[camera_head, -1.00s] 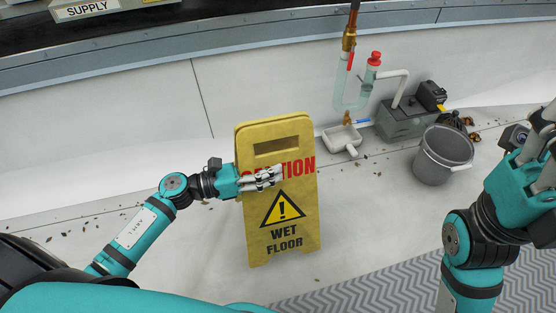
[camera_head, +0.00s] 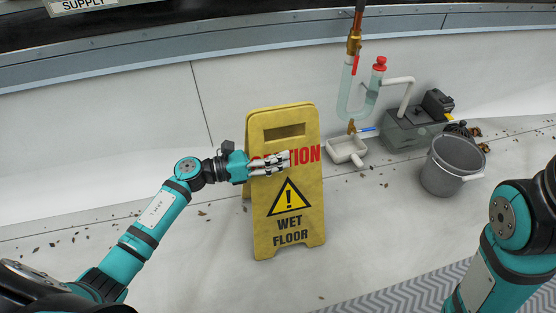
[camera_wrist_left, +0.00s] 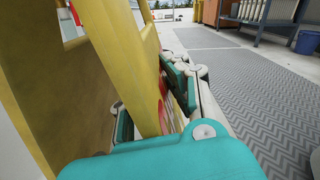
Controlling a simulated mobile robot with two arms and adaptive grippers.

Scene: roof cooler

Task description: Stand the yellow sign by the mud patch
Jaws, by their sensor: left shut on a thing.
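The yellow wet floor sign (camera_head: 287,232) stands upright in the middle of the head view, its two panels spread a little. My left gripper (camera_head: 277,162) is shut on the sign's front panel, over the red lettering. In the left wrist view the fingers of the left gripper (camera_wrist_left: 165,105) close around the edge of the yellow panel (camera_wrist_left: 115,45). I cannot tell whether the sign touches the floor. My right arm shows at the right edge, but its gripper is out of view. No mud patch can be clearly made out.
A grey bucket (camera_head: 452,166) stands to the right, in front of a dark pump box (camera_head: 408,128). Clear piping (camera_head: 357,97) and a small white basin (camera_head: 346,149) are behind the sign. Dry leaves lie along the wall. A grey chevron mat (camera_head: 410,292) is at the front.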

